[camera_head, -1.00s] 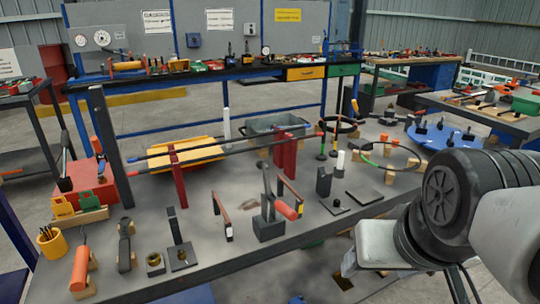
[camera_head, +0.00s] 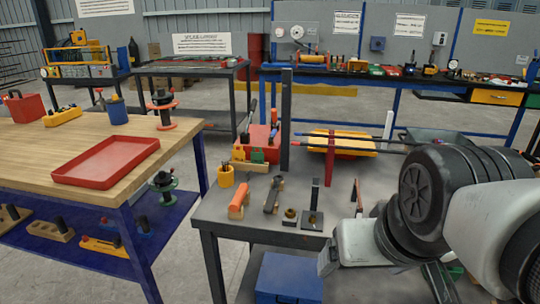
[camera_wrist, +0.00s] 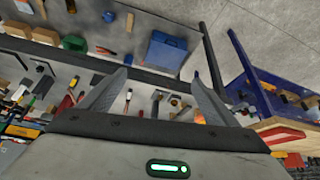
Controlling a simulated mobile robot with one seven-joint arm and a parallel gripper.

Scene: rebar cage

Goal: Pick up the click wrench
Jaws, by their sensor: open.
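I cannot tell for certain which tool is the click wrench. A dark long-handled tool (camera_head: 248,118) leans up by the red box (camera_head: 255,143). My gripper (camera_wrist: 158,74) is open and empty in the wrist view, its two fingers spread apart, with table tools seen beyond them. In the head view my arm covers the table's right part.
A wooden table (camera_head: 120,137) with a red tray (camera_head: 106,162) stands at the left. A dark upright post (camera_head: 286,120) rises behind. A blue box (camera_head: 289,279) is below the table. Open floor lies between the tables.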

